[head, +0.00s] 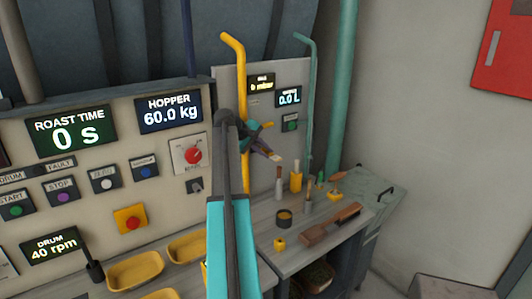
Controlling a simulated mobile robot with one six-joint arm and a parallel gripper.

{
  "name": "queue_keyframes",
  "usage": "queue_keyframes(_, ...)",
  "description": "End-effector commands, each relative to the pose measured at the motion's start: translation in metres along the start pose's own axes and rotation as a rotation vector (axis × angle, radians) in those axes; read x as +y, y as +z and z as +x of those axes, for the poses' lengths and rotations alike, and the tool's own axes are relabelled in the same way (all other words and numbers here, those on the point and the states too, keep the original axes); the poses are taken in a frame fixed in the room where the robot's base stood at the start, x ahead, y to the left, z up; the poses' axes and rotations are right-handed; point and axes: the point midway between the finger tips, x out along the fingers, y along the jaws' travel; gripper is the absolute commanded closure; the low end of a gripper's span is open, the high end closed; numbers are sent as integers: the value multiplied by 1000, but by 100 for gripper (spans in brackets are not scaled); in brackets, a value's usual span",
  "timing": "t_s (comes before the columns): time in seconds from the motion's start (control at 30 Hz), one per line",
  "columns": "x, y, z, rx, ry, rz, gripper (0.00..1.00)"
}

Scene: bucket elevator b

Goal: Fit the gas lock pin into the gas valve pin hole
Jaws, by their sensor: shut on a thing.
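My gripper (268,154) is at the end of my dark and teal arm, in front of the grey panel right of the hopper display. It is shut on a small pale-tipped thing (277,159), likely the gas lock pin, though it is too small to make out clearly. The yellow gas pipe (240,75) runs down the panel behind my arm. A short yellow handle (267,125), likely the gas valve's, shows just above my gripper. The pin hole cannot be made out; my arm hides part of the pipe there. The held thing appears apart from the pipe, to its right.
A bench (270,258) below right holds several upright tools, a dark round tin (284,217), a small yellow block (279,243) and a brown brush (330,224). A teal pipe (310,100) stands right of the gas display (262,84). Yellow trays (136,270) lie lower left.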

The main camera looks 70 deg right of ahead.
Motion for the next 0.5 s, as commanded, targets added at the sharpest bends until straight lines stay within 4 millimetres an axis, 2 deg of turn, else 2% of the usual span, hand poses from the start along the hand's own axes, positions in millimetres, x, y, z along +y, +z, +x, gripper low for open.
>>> queue_keyframes(0.5,0,-8,0,1,1,0,100)
